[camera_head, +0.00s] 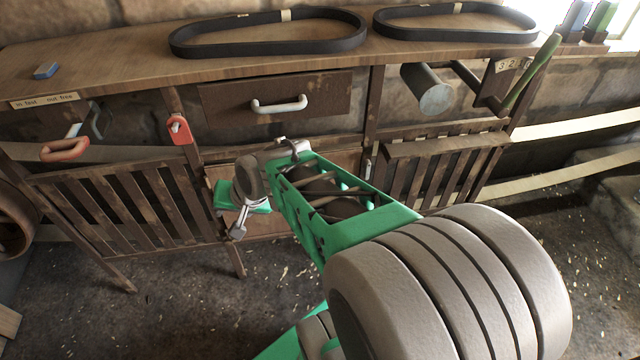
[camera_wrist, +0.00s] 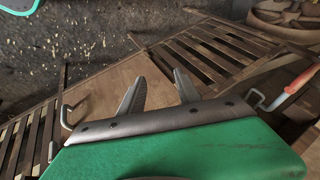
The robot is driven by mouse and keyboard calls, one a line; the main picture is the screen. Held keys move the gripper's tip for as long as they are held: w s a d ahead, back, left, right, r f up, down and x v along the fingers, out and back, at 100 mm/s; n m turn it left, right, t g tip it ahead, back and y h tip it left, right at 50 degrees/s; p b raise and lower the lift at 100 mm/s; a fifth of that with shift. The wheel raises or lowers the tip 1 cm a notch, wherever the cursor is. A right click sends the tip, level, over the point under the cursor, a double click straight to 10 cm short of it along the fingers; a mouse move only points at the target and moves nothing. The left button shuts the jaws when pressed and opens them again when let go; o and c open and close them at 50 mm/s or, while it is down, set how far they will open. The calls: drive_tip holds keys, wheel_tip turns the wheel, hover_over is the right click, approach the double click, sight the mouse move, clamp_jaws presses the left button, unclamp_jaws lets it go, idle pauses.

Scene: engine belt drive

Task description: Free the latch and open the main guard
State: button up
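The bench front has a plain wooden panel in the middle (camera_wrist: 100,90), mostly hidden behind my arm in the head view, and a slatted guard on the left (camera_head: 115,205) and on the right (camera_head: 440,165). I cannot tell which is the main guard. A red latch-like tab (camera_head: 179,129) hangs on the post left of the drawer. A red-handled lever (camera_head: 66,149) sits further left under a label (camera_head: 44,101) that seems to read "in fast, out free". My gripper (camera_head: 238,228) is low before the middle panel; in the wrist view its fingers (camera_wrist: 159,80) are apart with nothing between them.
Two black belts (camera_head: 268,47) (camera_head: 455,34) lie on the bench top. A drawer with a white handle (camera_head: 279,105) is above the middle panel. A grey cylinder (camera_head: 427,90) and a green-handled lever (camera_head: 530,75) stick out at right.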

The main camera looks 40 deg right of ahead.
drive_tip(key=w+d+f+m+t+b, duration=0.25)
drive_tip(key=f+m+b, duration=0.2)
drive_tip(key=f, duration=0.25)
drive_tip(key=w+d+f+m+t+b, duration=0.25)
drive_tip(key=d+f+m, duration=0.2)
drive_tip(key=f, duration=0.25)
drive_tip(key=d+f+m+t+h+b, duration=0.35)
drive_tip(key=d+f+m+b, duration=0.35)
drive_tip(key=d+m+b, duration=0.35)
drive_tip(key=s+d+f+m+g+h+b, duration=0.1)
drive_tip(key=s+d+f+m+h+b, duration=0.15)
drive_tip(key=s+d+m+h, duration=0.45)
drive_tip(key=s+d+f+m+g+h+b, duration=0.1)
drive_tip(key=s+d+f+m+h+b, duration=0.2)
drive_tip(key=d+m, duration=0.65)
drive_tip(key=shift+m+t, duration=0.25)
drive_tip(key=shift+m, duration=0.35)
drive_tip(key=x, duration=0.2)
drive_tip(key=p+x, duration=0.1)
drive_tip(key=x, duration=0.1)
drive_tip(key=p+x, duration=0.1)
drive_tip(key=x, duration=0.1)
drive_tip(key=shift+w+a+f, duration=0.1)
drive_tip(key=shift+w+a, duration=0.15)
drive_tip(key=shift+w, duration=0.05)
drive_tip(key=shift+w+d, duration=0.2)
drive_tip(key=shift+d, duration=0.05)
drive_tip(key=shift+c, duration=0.3)
clamp_jaws()
